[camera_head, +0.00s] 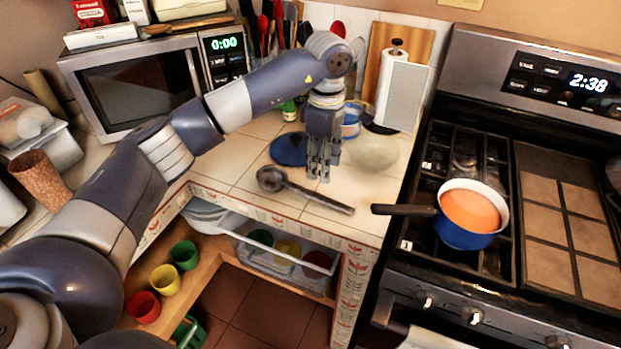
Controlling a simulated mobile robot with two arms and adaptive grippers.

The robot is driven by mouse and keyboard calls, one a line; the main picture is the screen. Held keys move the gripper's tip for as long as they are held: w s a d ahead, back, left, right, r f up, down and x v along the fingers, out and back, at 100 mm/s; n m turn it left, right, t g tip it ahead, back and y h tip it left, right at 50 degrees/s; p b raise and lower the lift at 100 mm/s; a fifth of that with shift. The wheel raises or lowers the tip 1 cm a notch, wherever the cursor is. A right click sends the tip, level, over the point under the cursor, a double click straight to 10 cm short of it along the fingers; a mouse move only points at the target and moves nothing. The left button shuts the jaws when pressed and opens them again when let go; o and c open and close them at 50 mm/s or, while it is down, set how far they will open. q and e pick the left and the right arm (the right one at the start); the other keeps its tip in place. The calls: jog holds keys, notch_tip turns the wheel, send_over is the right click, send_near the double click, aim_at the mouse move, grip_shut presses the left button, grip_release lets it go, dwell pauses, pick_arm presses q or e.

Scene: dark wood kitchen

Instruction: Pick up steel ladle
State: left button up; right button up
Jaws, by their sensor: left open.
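The steel ladle (305,190) lies on the tiled counter (235,172) near its front edge. Its round bowl is at the left, and its handle slants down to the right. My left gripper (318,175) points straight down just behind the ladle's handle in the picture. Its fingers are open and empty, and they look apart from the ladle. The exact height of the fingertips above the counter is hard to tell. My right gripper does not show.
A blue lid (289,149) and a pale round object (374,153) sit beside my gripper. A paper towel holder (402,92) stands behind. A microwave (150,85) is at the left. A blue pan (468,214) sits on the stove, its handle toward the counter.

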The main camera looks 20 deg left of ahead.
aim_at(320, 197)
pick_arm(q)
jog(key=shift+s+f+p, duration=0.15)
jog(key=shift+f+p, duration=0.2)
jog(key=shift+f, duration=0.55)
jog(key=f, duration=0.2)
jog(key=shift+s+f+p, duration=0.3)
jog(key=shift+f, duration=0.1)
jog(key=shift+w+f, duration=0.15)
jog(key=shift+f, duration=0.2)
jog(key=f, duration=0.1)
jog(key=f+p, duration=0.1)
jog(key=f, duration=0.1)
jog(key=f+p, duration=0.1)
jog(key=shift+w+a+f, duration=0.3)
jog(key=shift+a+f, duration=0.05)
jog(key=shift+f, duration=0.15)
jog(key=shift+c, duration=0.8)
grip_shut()
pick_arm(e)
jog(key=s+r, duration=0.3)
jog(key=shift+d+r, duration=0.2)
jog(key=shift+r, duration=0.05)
